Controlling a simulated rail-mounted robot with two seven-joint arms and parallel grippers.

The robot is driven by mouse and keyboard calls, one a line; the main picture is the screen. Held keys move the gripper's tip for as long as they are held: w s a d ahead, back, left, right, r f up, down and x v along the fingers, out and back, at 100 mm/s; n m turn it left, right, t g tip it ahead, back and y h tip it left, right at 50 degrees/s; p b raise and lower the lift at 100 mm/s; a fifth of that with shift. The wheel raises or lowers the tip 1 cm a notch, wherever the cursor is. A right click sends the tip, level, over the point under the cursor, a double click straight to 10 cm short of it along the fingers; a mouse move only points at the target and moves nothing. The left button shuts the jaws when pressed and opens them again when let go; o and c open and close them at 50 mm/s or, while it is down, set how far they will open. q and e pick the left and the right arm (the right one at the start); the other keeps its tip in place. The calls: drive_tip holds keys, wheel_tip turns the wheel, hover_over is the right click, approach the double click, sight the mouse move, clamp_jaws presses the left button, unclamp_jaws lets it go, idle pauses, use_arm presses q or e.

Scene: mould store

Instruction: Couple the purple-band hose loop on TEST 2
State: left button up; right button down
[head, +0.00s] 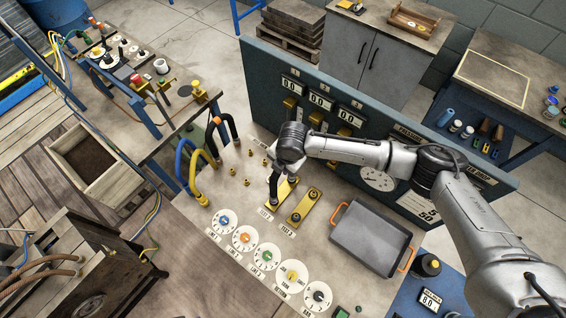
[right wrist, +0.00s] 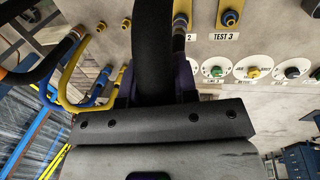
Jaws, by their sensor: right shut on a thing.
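My right gripper (head: 281,172) is shut on a black hose loop (right wrist: 152,45), seen from close up in the right wrist view. In the head view the dark hose (head: 273,186) hangs below the gripper, over the upper gold plate (head: 289,187) beside the TEST 2 label (head: 265,212). The gripper covers much of it, and I cannot tell whether its ends touch the fittings. My left gripper is out of view.
Blue, yellow and orange-banded hoses (head: 196,168) stand left of the plates. Several white dials (head: 246,238) line the front of the bench. A grey tray (head: 368,240) with orange handles lies to the right. A blue gauge panel (head: 262,75) rises behind.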

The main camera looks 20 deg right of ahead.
drive_tip(key=shift+f, duration=0.2)
idle(0.3)
drive_tip(key=shift+f, duration=0.45)
idle(0.6)
idle(0.4)
drive_tip(key=shift+f, duration=0.1)
idle(0.4)
drive_tip(key=shift+w+a, duration=0.1)
drive_tip(key=shift+d+f+p, duration=0.15)
drive_tip(key=shift+d+p, duration=0.05)
drive_tip(key=shift+p, duration=0.1)
idle(0.3)
